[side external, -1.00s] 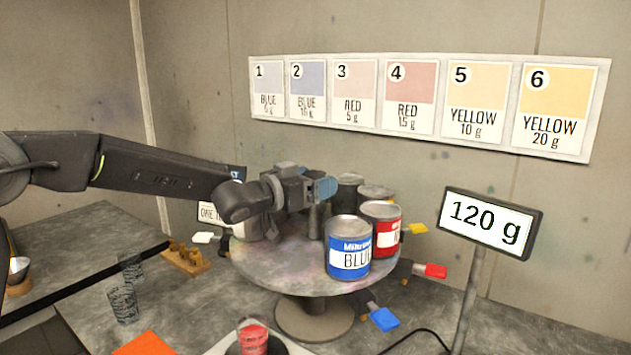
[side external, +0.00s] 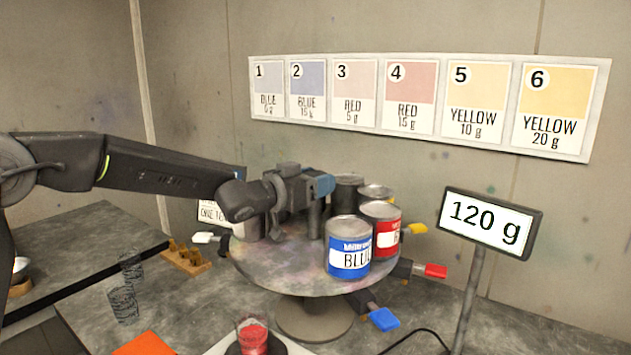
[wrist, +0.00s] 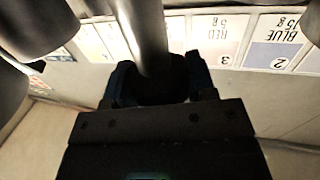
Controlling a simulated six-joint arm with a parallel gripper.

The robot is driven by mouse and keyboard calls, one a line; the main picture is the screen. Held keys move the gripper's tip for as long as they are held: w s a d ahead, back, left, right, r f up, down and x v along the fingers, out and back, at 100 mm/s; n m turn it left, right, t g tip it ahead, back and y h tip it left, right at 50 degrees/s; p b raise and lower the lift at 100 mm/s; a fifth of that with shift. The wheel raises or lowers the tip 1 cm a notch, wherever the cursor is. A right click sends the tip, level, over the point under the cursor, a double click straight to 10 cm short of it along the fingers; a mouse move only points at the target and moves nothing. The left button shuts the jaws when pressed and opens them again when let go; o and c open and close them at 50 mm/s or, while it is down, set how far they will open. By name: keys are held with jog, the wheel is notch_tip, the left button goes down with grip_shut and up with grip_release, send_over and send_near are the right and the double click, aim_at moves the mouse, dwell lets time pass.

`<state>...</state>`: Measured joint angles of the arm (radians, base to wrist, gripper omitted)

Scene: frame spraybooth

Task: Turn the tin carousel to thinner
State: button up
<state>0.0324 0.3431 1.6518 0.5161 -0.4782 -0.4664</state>
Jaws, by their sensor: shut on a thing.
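The tin carousel (side external: 290,268) is a round grey turntable on a pedestal. A blue tin (side external: 348,260) and a red tin (side external: 386,242) stand at its front right. A yellow-labelled tin (side external: 376,191) and a dark tin (side external: 347,188) stand behind them. A pale tin (side external: 248,231) at the left is partly hidden by my arm; no thinner label is readable. My gripper (side external: 316,192) is shut on the upright grey post (side external: 316,222) at the carousel's middle. The wrist view shows the metal post (wrist: 140,35) between the fingers.
Blue (side external: 384,319), red (side external: 436,271), yellow (side external: 417,228) and white (side external: 204,238) tabs stick out around the carousel. A cup of red paint (side external: 252,338) stands in front. A 120 g display (side external: 490,222) stands at the right. Clear cups (side external: 124,300) stand at the left.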

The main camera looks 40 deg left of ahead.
jog(key=shift+c, duration=0.9)
jog(key=shift+n+y, duration=0.7)
jog(key=shift+y, duration=0.2)
jog(key=shift+n+t+y, duration=0.3)
jog(key=shift+n+y, duration=0.7)
jog(key=shift+y, duration=0.7)
jog(key=n+g+y, duration=0.1)
jog(key=n+y, duration=0.2)
jog(key=y, duration=0.2)
jog(key=shift+n+y, duration=0.4)
jog(key=n+g+y, duration=0.3)
jog(key=n+y, duration=0.1)
jog(key=y, duration=0.1)
jog(key=shift+a+n+g+y, duration=0.1)
jog(key=shift+n+g+y, duration=1.1)
jog(key=shift+g+y, duration=0.35)
jog(key=shift+r+g, duration=0.1)
jog(key=shift+g, duration=0.15)
